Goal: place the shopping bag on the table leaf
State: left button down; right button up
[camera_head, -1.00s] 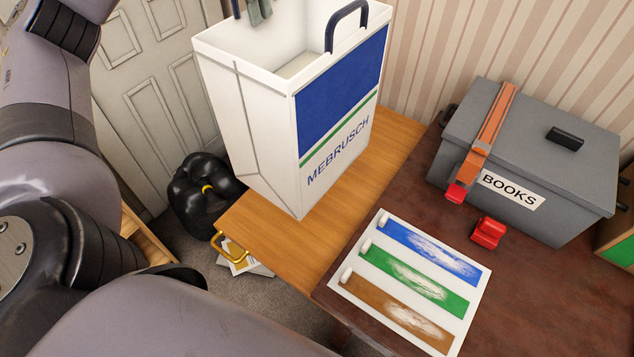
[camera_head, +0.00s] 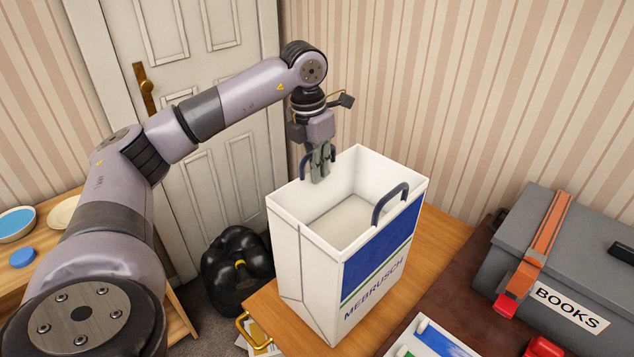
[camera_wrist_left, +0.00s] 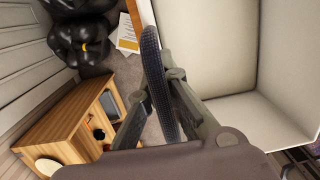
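The shopping bag (camera_head: 290,265), white with a blue panel and "MEBRUSCH" lettering, stands upright and open-topped on the light wood table leaf (camera_head: 446,232). It has two dark handles, and the nearer right one (camera_head: 390,203) is free. My left gripper (camera_head: 320,178) points down at the far-left rim, its fingers close together at that side's handle. In the left wrist view, this handle (camera_wrist_left: 152,55) passes between the fingers of my left gripper (camera_wrist_left: 160,88), which look shut on it. The bag's pale inside (camera_wrist_left: 215,50) fills the right side there. My right gripper is not in view.
A dark table (camera_head: 455,290) adjoins the leaf, with a grey "BOOKS" box (camera_head: 500,260) and a painted sheet (camera_head: 462,348). A black sack (camera_head: 235,280) lies on the floor by the door (camera_head: 215,175). A wooden shelf (camera_head: 70,208) stands at left.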

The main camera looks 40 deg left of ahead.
pick_arm(q)
notch_tip(320, 180, down, 4)
jog(key=shift+f+p, duration=0.1)
jog(key=shift+p, duration=0.2)
jog(key=shift+f, duration=0.1)
jog(key=c, duration=1.8)
grip_release()
jog(key=r, duration=0.4)
jog(key=s+r+b, duration=0.1)
jog(key=r, duration=0.3)
jog(key=r+b, duration=0.1)
jog(key=r, duration=0.3)
jog(key=shift+s+a, duration=0.15)
jog(key=shift+s, duration=0.1)
